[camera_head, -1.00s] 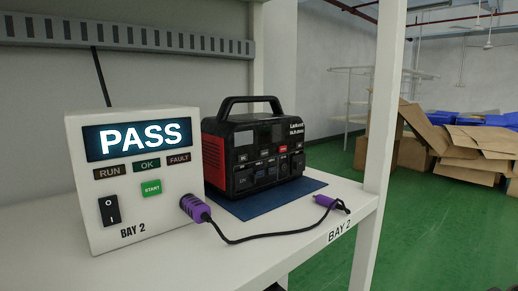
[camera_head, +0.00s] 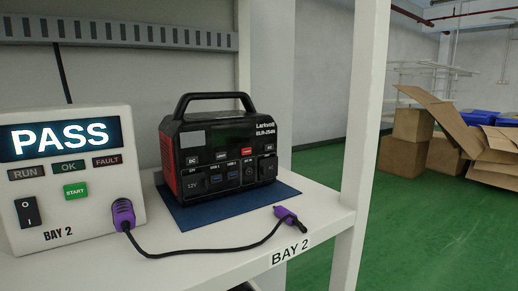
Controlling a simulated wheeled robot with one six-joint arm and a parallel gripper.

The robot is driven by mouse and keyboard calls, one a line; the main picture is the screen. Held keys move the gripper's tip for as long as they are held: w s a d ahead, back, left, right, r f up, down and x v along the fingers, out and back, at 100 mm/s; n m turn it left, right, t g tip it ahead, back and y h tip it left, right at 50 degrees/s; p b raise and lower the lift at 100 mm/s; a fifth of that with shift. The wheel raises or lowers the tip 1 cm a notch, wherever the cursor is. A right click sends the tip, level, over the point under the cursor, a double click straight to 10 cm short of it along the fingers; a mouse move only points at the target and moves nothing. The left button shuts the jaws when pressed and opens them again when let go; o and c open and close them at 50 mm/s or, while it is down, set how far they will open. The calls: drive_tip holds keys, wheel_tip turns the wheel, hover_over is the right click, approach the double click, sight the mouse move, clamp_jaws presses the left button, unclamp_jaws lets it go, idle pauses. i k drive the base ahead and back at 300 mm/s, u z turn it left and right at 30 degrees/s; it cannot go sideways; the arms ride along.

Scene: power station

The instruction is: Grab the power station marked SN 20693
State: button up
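A black and red power station (camera_head: 220,150) with a top carry handle stands upright on a blue mat (camera_head: 190,213) on the white shelf. Its front shows several sockets and buttons and the name Larkvolt or similar. I cannot read a serial number on it. A white tester box (camera_head: 70,185) marked BAY 2 stands to its left, with its display lit PASS. A purple plug (camera_head: 122,213) sits in the tester, and its black cable runs to a second purple plug (camera_head: 287,213) lying loose on the shelf, apart from the power station. My gripper is not in view.
A white shelf post (camera_head: 362,140) stands to the right of the power station. A BAY 2 label (camera_head: 291,251) is on the shelf's front edge. Cardboard boxes (camera_head: 440,150) lie on the green floor at the right, with open floor before them.

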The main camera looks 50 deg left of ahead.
sight(183, 137)
drive_tip(key=i, duration=2.85)
drive_tip(key=u, duration=3.75)
